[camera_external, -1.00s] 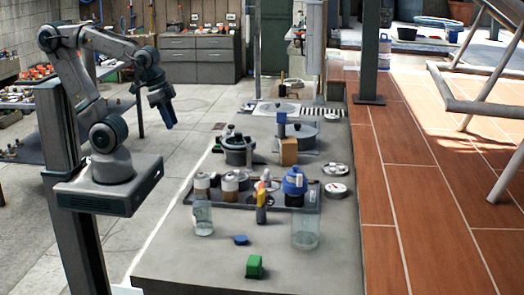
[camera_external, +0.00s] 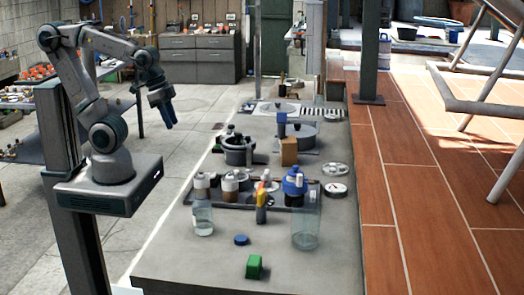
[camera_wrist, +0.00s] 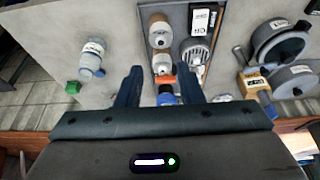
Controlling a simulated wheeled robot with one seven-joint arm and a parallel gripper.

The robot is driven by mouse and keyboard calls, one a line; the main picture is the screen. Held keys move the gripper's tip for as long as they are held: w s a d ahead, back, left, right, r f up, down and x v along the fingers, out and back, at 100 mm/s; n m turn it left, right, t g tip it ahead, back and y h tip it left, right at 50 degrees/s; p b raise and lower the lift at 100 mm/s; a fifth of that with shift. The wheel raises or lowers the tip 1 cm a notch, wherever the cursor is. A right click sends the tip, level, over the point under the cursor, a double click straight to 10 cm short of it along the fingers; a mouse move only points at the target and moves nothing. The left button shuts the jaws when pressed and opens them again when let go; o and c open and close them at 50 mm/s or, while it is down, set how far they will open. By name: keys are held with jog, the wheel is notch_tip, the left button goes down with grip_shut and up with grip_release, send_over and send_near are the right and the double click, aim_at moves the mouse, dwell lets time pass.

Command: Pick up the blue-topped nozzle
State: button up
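A blue-topped piece with a dark lower part (camera_external: 294,184) stands at the right end of a dark tray (camera_external: 240,206) on the grey counter. A slim upright piece with a blue top (camera_external: 282,118) stands farther back by a tan block. I cannot tell for sure which one is the nozzle. My gripper (camera_external: 166,113) is held high over the floor, left of the counter and apart from everything. In the wrist view my gripper (camera_wrist: 160,88) is open and empty. A blue part (camera_wrist: 166,99) beside an orange one shows far below, between the fingers, partly hidden by the gripper body.
On the tray stand two brown-and-white bottles (camera_external: 230,183) and an orange-yellow piece (camera_external: 261,199). Clear jars (camera_external: 203,219) (camera_external: 305,232), a blue disc (camera_external: 241,240) and a green block (camera_external: 254,267) are in front. Pots (camera_external: 238,152) and the tan block (camera_external: 289,151) stand behind.

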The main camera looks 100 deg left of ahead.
dwell(0.4)
jog(key=o, duration=0.6)
jog(key=w+a+r+n, duration=0.3)
jog(key=w+a, duration=0.1)
jog(key=w, duration=0.2)
jog(key=w+a+r+n+g, duration=0.1)
jog(key=w+a+r+n, duration=0.2)
jog(key=w, duration=0.4)
jog(key=w+a+r+n, duration=0.2)
jog(key=w+a+n, duration=0.1)
jog(key=w+a, duration=0.25)
jog(key=n+g+y+b, duration=0.1)
jog(key=n+g+b, duration=0.15)
jog(key=n, duration=0.65)
send_over(282, 123)
notch_tip(282, 123, down, 14)
jog(key=shift+s+f+p, duration=0.15)
jog(key=shift+f+p, duration=0.1)
jog(key=shift+p, duration=0.2)
jog(key=shift+a+f+p, duration=0.25)
jog(key=shift+f+p, duration=0.2)
jog(key=shift+f, duration=0.9)
jog(key=shift+a+f+p, duration=0.2)
jog(key=shift+f+p, duration=0.2)
jog(key=shift+f, duration=0.95)
